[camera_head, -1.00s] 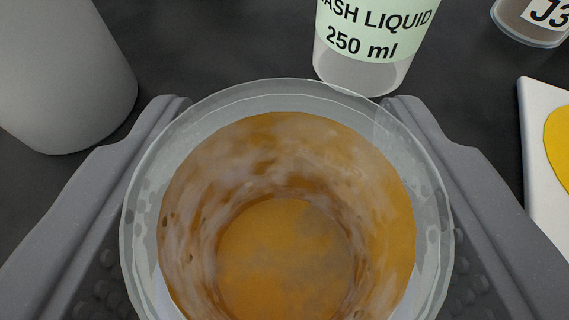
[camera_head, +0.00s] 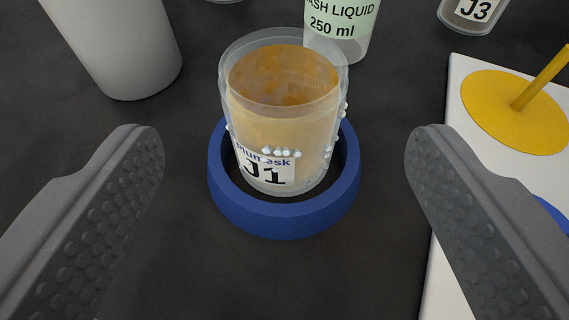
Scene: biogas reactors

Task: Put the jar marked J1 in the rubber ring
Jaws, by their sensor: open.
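The jar marked J1 (camera_head: 280,125) is a clear jar with orange-brown contents and droplets on its wall. It stands inside the blue rubber ring (camera_head: 285,220) on the dark bench and looks upright or nearly so. The ring surrounds its base, and the J1 label faces me low on the jar. My gripper (camera_head: 285,165) is open, with one finger to the left of the ring and one to the right. Both fingers are apart from the jar and the ring.
A grey cylinder (camera_head: 115,45) stands at the back left. A wash liquid container (camera_head: 342,30) is close behind the jar, and the jar marked J3 (camera_head: 472,13) is at the back right. A white board (camera_head: 470,75) with a yellow disc and rod (camera_head: 515,112) lies at the right.

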